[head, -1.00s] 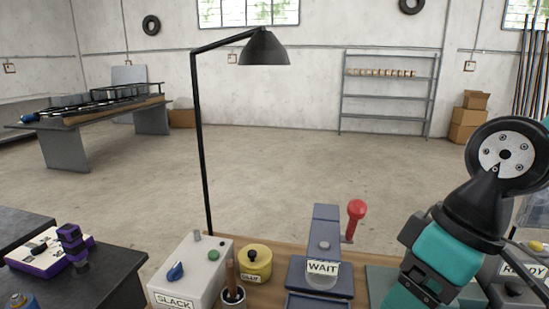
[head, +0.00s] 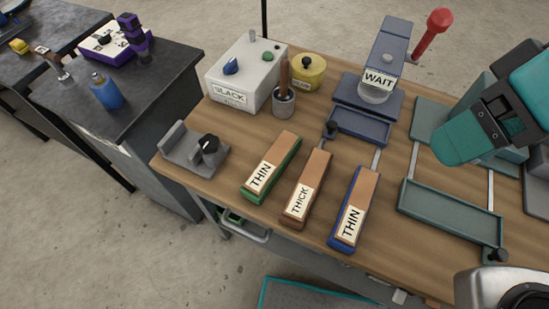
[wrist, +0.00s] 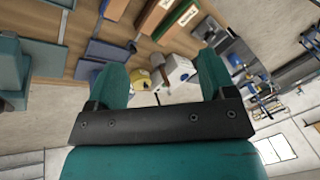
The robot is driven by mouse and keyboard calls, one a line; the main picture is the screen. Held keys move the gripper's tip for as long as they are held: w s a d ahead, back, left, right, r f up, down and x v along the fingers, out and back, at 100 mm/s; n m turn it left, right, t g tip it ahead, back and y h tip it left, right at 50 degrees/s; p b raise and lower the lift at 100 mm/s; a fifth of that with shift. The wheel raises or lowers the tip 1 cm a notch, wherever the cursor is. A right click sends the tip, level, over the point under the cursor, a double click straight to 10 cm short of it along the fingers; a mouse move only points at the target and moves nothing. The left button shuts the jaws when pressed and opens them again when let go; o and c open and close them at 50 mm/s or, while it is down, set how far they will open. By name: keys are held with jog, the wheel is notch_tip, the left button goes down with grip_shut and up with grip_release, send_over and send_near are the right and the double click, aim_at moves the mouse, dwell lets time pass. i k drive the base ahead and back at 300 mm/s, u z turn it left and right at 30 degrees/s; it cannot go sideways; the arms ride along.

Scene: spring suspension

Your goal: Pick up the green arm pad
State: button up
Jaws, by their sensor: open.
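The green arm pad (head: 272,168) is a long brown-topped block with a green base and a THIN label. It lies on the wooden workbench (head: 390,190), left of the other two pads in the head view. My gripper (wrist: 163,68) is open and empty in the wrist view, its two teal fingers apart. In the head view my teal arm end is at the upper right, well away from the green pad and above the bench. The wrist view is tilted, with pads at its top edge.
A brown pad labelled THICK (head: 307,188) and a blue-based THIN pad (head: 354,208) lie right of the green one. A grey holder with a black knob (head: 196,150) is to its left. Behind stand the SLACK box (head: 246,75), a brush pot (head: 284,100) and a yellow pot (head: 309,72).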

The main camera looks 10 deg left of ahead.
aim_at(256, 188)
jog(key=z, duration=1.9)
jog(key=k, duration=1.05)
jog(key=u, duration=1.5)
jog(key=i, duration=0.55)
jog(key=u, duration=0.05)
